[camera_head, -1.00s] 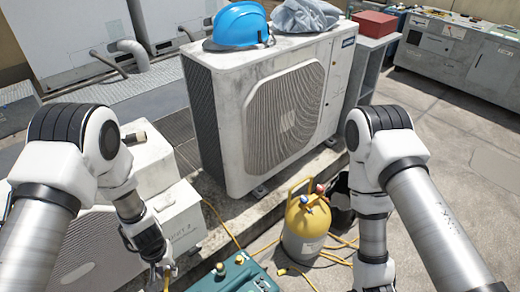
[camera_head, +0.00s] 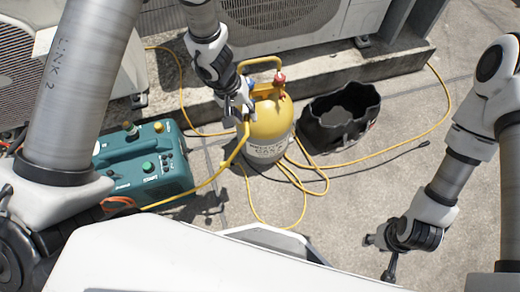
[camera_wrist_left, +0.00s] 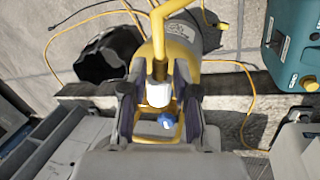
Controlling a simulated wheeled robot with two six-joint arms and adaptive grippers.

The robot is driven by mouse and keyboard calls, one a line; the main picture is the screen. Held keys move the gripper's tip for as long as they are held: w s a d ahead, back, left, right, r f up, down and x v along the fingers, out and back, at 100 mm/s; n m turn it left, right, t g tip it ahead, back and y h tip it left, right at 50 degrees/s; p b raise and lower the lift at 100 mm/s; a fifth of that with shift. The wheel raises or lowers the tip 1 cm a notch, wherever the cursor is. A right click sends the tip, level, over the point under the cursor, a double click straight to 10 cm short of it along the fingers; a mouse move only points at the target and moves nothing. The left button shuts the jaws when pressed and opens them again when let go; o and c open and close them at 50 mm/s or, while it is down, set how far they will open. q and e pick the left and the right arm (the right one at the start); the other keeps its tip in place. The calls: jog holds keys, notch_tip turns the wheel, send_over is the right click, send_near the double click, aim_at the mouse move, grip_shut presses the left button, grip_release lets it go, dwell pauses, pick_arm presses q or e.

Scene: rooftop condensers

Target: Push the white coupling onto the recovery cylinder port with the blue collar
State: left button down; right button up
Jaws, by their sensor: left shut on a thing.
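My left gripper (camera_head: 240,108) is at the upper left side of the yellow recovery cylinder (camera_head: 270,122). It is shut on the white coupling (camera_wrist_left: 158,94), which shows between its fingers in the left wrist view, with a yellow hose (camera_wrist_left: 158,30) running from it. The port with the blue collar (camera_wrist_left: 166,122) shows just below the coupling in that view. The two look close, but I cannot tell whether they touch. The cylinder also has a red knob (camera_head: 280,79) and a yellow handle. My right gripper (camera_head: 384,248) is at the lower right, away from the cylinder; its opening is unclear.
A teal recovery machine (camera_head: 145,165) stands left of the cylinder. A black open bucket (camera_head: 340,118) stands to its right. Yellow hoses (camera_head: 310,178) loop over the ground. A concrete ledge (camera_head: 375,68) with a condenser lies behind. The ground at right is mostly clear.

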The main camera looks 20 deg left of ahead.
pick_arm(q)
notch_tip(320, 180, down, 11)
jog(key=w+d+n+t+h+b, duration=0.1)
jog(key=d+n+t+h+b, duration=0.15)
jog(key=b, duration=1.55)
pick_arm(e)
notch_tip(320, 180, down, 21)
pick_arm(q)
jog(key=w+p, duration=0.1)
jog(key=p, duration=0.1)
jog(key=w+a+p, duration=0.1)
jog(key=w+p, duration=0.2)
jog(key=p, duration=0.1)
jog(key=shift+w+a+r, duration=0.1)
jog(key=shift+w+a, duration=0.1)
jog(key=shift+a, duration=0.2)
pick_arm(e)
notch_tip(320, 180, up, 5)
jog(key=shift+a+r, duration=0.1)
jog(key=shift+r, duration=0.05)
pick_arm(q)
jog(key=shift+b, duration=0.45)
pick_arm(e)
jog(key=shift+f, duration=0.4)
